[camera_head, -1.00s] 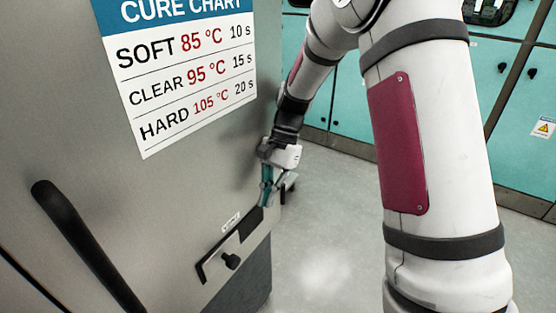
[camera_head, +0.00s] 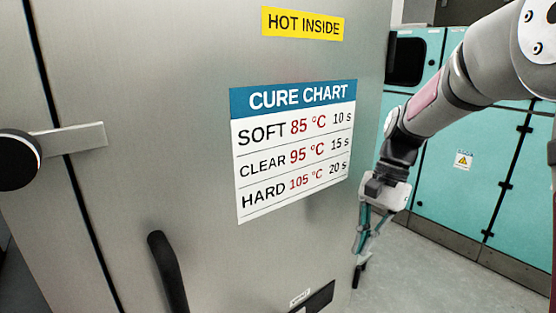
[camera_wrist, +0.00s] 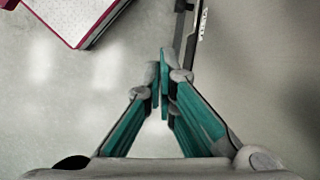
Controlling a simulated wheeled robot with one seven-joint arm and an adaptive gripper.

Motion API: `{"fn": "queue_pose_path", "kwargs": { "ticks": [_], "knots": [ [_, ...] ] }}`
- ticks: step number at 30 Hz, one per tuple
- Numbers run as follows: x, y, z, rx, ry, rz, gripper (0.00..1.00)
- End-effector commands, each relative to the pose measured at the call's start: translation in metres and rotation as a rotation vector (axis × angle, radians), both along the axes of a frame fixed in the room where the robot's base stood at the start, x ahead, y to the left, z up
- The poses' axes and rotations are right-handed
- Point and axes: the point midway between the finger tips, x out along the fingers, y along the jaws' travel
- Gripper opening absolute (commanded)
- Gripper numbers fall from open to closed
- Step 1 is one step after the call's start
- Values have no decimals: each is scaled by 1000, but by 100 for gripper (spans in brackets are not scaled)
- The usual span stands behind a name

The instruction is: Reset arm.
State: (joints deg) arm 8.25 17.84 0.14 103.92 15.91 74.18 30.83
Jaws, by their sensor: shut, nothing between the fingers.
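My gripper (camera_head: 359,262) points down beside the right edge of a grey metal cabinet (camera_head: 190,120) in the head view. In the wrist view my gripper (camera_wrist: 160,82) has its two teal fingers brought together, with nothing between them. Bare grey floor (camera_wrist: 70,90) shows beyond the fingertips. My arm reaches in from the upper right of the head view.
The cabinet carries a cure chart (camera_head: 295,150), a yellow "HOT INSIDE" label (camera_head: 302,24), a black handle (camera_head: 167,272) and a dark slotted panel (camera_head: 318,299) low down. Teal cabinets (camera_head: 470,200) stand behind, with open floor (camera_head: 430,270) before them.

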Motion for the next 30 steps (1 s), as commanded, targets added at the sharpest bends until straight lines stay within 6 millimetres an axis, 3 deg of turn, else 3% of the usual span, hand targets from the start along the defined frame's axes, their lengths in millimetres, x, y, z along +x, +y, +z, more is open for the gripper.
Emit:
{"fn": "queue_pose_path", "kwargs": {
  "ticks": [1, 6, 13, 21, 30],
  "knots": [
    [-15, 3, 15, -10, -34, 38, 0],
    [-67, 7, 47, -46, -125, 174, 0],
    [-139, 9, 71, -101, -242, 358, 0],
    [-219, 6, 71, -171, -361, 565, 0],
    [-269, 0, 54, -231, -442, 716, 0]
  ]
}}
